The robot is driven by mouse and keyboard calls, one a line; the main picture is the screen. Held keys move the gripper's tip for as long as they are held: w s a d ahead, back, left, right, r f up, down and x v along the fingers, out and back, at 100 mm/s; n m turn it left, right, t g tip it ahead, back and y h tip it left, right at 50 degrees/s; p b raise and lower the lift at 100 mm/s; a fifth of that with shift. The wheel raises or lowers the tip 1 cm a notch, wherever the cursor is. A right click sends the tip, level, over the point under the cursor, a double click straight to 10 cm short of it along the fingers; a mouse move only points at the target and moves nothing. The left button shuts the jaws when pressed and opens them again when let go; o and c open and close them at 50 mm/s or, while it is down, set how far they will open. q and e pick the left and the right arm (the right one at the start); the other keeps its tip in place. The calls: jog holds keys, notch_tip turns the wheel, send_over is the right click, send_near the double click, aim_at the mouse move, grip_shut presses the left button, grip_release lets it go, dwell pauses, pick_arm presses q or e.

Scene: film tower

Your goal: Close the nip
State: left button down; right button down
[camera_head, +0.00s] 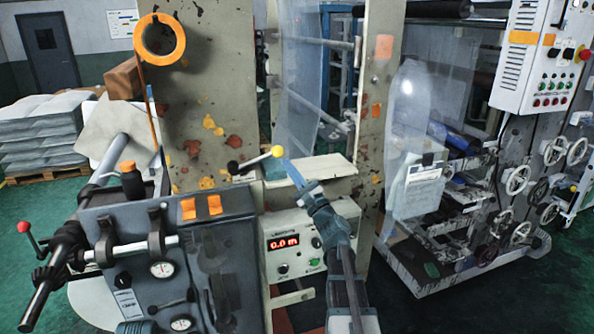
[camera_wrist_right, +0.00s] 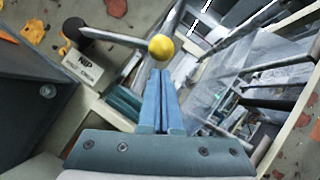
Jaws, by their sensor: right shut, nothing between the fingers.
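The nip lever is a thin metal rod with a yellow ball knob (camera_head: 278,151) at its right end and a dark pivot (camera_head: 233,167) at its left. It slants slightly up to the right across the tower front. My right gripper (camera_head: 287,166) is shut and empty, its blue fingertips just below the knob. In the right wrist view the shut fingers (camera_wrist_right: 160,75) point at the yellow knob (camera_wrist_right: 161,47), close below it; I cannot tell whether they touch. A white plate marked NIP (camera_wrist_right: 88,65) is by the lever's pivot. My left gripper is not in view.
A control box (camera_head: 290,245) with a red 0.0 m display sits below the lever. A dark blue-grey machine box (camera_head: 150,225) with gauges stands at left, beside a red-knobbed lever (camera_head: 25,228). Clear film (camera_head: 305,75) hangs behind. A pale shelf (camera_head: 310,170) lies near the gripper.

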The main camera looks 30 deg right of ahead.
jog(key=shift+w+a+r, duration=0.2)
jog(key=shift+r, duration=0.15)
jog(key=a+r+n+g+y+p, duration=0.1)
jog(key=a+r+n+p, duration=0.2)
jog(key=p, duration=0.4)
jog(key=w+a+r+n+g+y+p, duration=0.1)
jog(key=a+r+n+g+y+p, duration=0.1)
jog(key=a+r+n+p, duration=0.2)
jog(key=w+a+r+n+g+y+p, duration=0.1)
jog(key=a+r+n+p, duration=0.3)
jog(key=p, duration=0.6)
jog(key=shift+w+r+g, duration=0.25)
jog(key=shift+r+g, duration=0.35)
jog(key=shift+r, duration=0.65)
